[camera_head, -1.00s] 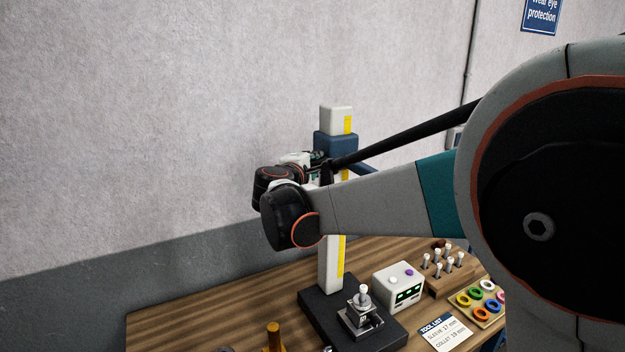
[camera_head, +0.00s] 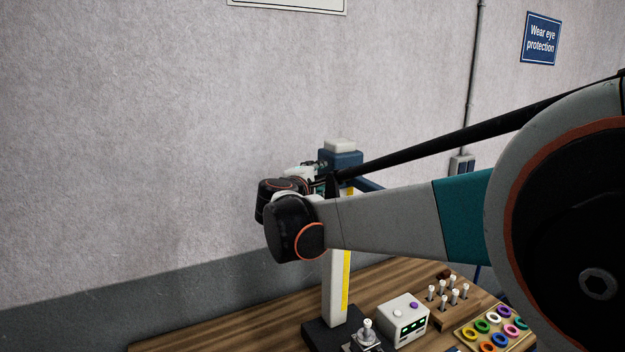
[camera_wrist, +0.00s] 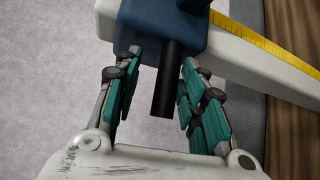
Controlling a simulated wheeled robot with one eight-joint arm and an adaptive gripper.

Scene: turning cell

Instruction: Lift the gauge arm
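The gauge has a white column (camera_head: 333,285) with a yellow scale, standing on a dark base (camera_head: 320,335). Its blue gauge arm (camera_head: 342,158) sits near the column's top, with a blue bar reaching right behind my arm. In the wrist view the blue block (camera_wrist: 135,22) fills the top, and a black rod (camera_wrist: 170,85) sticks out from it. My gripper (camera_wrist: 163,68) is open, with its fingers on either side of the rod. A gap shows on the left; the right finger is close, and contact there is unclear. In the head view my wrist partly hides the gripper.
On the wooden table (camera_head: 225,330) are a grey box with a green display (camera_head: 405,320), a wooden block with several pins (camera_head: 465,308) and a tray of coloured rings (camera_head: 468,338). A small metal fixture (camera_head: 366,335) stands at the base. Bare wall lies left.

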